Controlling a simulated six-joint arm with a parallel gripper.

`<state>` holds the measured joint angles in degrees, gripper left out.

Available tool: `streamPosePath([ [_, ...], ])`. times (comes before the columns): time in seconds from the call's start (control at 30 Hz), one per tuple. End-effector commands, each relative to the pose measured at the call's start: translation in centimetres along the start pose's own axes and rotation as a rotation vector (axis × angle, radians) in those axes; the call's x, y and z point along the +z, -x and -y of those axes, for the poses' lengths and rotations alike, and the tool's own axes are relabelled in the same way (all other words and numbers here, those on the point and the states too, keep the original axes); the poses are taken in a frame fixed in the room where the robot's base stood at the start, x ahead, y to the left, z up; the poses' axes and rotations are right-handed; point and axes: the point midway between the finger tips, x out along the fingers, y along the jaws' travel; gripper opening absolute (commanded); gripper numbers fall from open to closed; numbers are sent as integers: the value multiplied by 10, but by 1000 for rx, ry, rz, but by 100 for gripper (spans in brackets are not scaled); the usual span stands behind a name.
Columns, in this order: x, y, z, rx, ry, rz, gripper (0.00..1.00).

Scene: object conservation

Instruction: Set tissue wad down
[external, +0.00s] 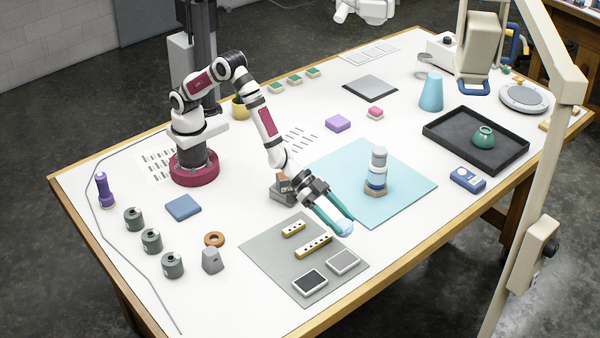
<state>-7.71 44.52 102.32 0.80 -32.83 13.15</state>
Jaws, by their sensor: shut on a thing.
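My gripper (340,219) has teal fingers that reach down to the right over the table. It is shut on the tissue wad (346,229), a small pale-blue lump at the fingertips. The wad is above or near the right corner of the grey mat (281,280), close to the light-blue mat (410,181). I cannot tell whether the wad touches a surface. The far side of the wad is hidden by the fingers.
A stacked blue, white and grey object (378,170) stands on the light-blue mat. Yellow-edged blocks (313,246) and small framed plates (310,282) lie on the grey mat. A black tray (449,135) holds a green pot (483,137). White table is clear right of the grey mat.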

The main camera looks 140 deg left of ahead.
Motion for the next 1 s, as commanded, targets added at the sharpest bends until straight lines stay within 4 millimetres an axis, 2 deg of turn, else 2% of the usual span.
streamPosePath([
  [0.07, -1, 2, 12, -35, 21, -1, 9],
  [0.17, 0, 8, 43, -131, 74, 1, 9],
  [0.37, 11, 41, 135, -424, 230, 1, 9],
  [0.47, 27, 70, 188, -607, 329, 3, 9],
  [0.5, 36, 86, 209, -688, 372, 4, 9],
  [0.57, 51, 112, 240, -813, 439, 4, 9],
  [0.6, 63, 131, 258, -896, 484, 5, 9],
  [0.7, 93, 181, 293, -1093, 591, 6, 9],
  [0.8, 119, 224, 313, -1251, 677, 6, 9],
  [0.9, 137, 257, 321, -1363, 739, 6, 9],
  [1.0, 148, 276, 325, -1428, 776, 6, 9],
])
